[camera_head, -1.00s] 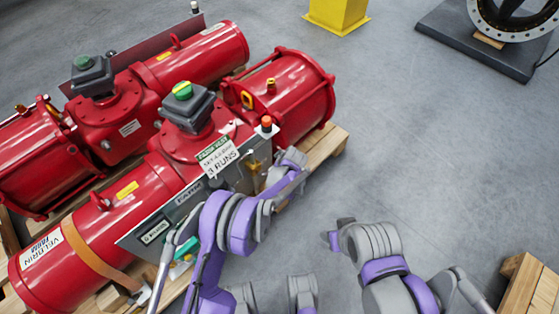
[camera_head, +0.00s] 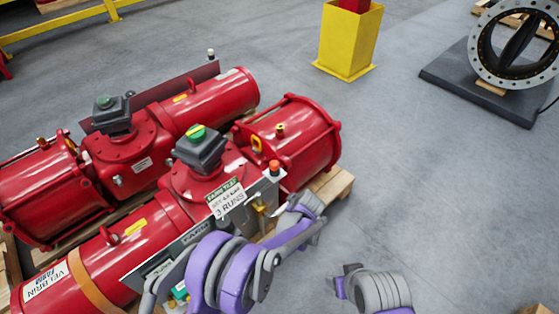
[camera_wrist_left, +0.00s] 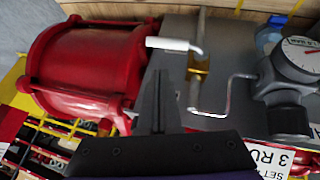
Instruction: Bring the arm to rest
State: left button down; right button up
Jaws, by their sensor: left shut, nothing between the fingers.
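My left arm reaches across the front of the near red valve actuator (camera_head: 195,185), close to its grey panel. In the left wrist view my left gripper (camera_wrist_left: 158,78) is shut and empty, with dark fingers pointing at the panel (camera_wrist_left: 232,45). A thin bent metal lever with a white sleeve (camera_wrist_left: 175,44) and a brass fitting (camera_wrist_left: 198,68) are just beyond the fingertips; I cannot tell whether they touch. A round gauge (camera_wrist_left: 300,55) sits at the right. The fingertips are not clear in the head view. My right arm shows at the lower right; its gripper is out of view.
A second red actuator (camera_head: 125,150) lies behind the first. A wooden pallet (camera_head: 333,187) is underneath. A white sign (camera_head: 228,200) hangs on the panel. A yellow post (camera_head: 348,42) and a flanged valve (camera_head: 510,45) stand farther back.

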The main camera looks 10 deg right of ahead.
pick_arm(q)
jog(key=s+a+r+m+g, duration=0.1)
jog(key=s+a+r+m, duration=0.1)
jog(key=s+a+r, duration=0.5)
jog(key=s+a+r+m, duration=0.2)
jog(key=s+a+r, duration=0.2)
jog(key=a+r, duration=0.75)
jog(key=s+a+m, duration=0.1)
jog(key=s+a, duration=0.3)
jog(key=s, duration=0.3)
jog(key=s+a+m+g+h, duration=0.1)
jog(key=s+a+m, duration=0.15)
jog(key=s, duration=0.55)
jog(key=s+a+m, duration=0.1)
jog(key=s+a, duration=0.3)
jog(key=s, duration=0.3)
notch_tip(320, 180, up, 21)
jog(key=w+p, duration=0.2)
jog(key=p, duration=1.6)
jog(key=shift+t, duration=0.4)
pick_arm(e)
notch_tip(320, 180, up, 21)
jog(key=w, duration=0.1)
jog(key=shift+w+t, duration=0.4)
pick_arm(q)
jog(key=shift+a+n, duration=0.1)
jog(key=shift+n, duration=0.15)
